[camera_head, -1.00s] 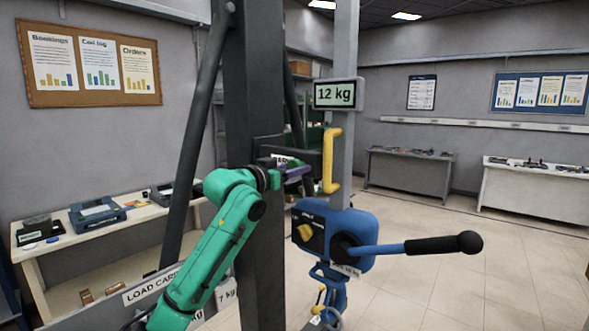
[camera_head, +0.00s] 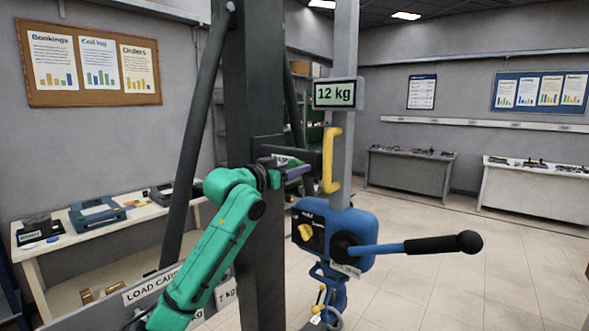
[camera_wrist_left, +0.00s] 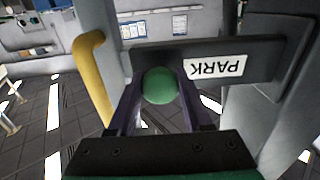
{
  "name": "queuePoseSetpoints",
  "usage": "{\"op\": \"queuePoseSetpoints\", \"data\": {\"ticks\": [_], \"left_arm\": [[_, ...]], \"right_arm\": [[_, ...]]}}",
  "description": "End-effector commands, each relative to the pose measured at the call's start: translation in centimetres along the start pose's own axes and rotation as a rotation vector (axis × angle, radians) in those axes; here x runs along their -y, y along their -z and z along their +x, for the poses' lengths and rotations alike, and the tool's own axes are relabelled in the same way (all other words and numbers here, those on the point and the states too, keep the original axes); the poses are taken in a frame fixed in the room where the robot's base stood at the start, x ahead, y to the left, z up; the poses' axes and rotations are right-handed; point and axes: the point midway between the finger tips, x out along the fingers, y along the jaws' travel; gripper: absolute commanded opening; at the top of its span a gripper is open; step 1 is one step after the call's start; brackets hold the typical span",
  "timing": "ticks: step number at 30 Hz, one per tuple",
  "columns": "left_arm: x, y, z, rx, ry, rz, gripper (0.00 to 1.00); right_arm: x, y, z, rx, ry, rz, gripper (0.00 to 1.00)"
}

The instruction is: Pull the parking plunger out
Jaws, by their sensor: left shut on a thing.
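The parking plunger shows as a green ball knob (camera_wrist_left: 160,86) in the left wrist view. It sits between the two dark purple fingers of my left gripper (camera_wrist_left: 160,97), which is shut on it. Behind it is a dark plate (camera_wrist_left: 255,58) with a white PARK label (camera_wrist_left: 214,68), upside down in that view. The plunger's shaft is hidden behind the knob. In the head view my left gripper (camera_head: 297,170) is beside the dark post, left of the yellow handle, and the knob cannot be made out. My right gripper is not in view.
A yellow handle (camera_head: 331,160) stands close to the right of the gripper, below a 12 kg display (camera_head: 338,94). A blue winch unit (camera_head: 335,235) with a black-gripped lever (camera_head: 445,243) is below. A dark post (camera_head: 255,110) rises beside my arm. Open floor lies to the right.

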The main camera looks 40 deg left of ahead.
Motion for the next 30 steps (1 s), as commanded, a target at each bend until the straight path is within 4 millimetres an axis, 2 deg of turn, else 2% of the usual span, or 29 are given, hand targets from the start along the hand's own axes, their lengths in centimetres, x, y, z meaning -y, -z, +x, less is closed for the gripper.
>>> {"op": "queuePoseSetpoints", "data": {"ticks": [11,19,22,29,30], "left_arm": [[0.0,-0.2,-0.1,0.001,0.000,-0.001,0.00],[0.1,-0.7,-4.2,-0.002,0.003,-0.001,0.00],[0.0,-0.3,-4.9,0.001,0.001,-0.001,0.00],[0.0,-0.1,-4.9,0.004,0.000,-0.001,0.00],[0.0,-0.1,-4.9,0.004,0.000,-0.001,0.57]], "right_arm": [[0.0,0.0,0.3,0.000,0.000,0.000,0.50],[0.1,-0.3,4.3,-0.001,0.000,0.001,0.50],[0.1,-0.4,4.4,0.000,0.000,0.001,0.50],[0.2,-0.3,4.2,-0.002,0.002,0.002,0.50],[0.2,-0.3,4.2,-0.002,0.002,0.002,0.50]]}}
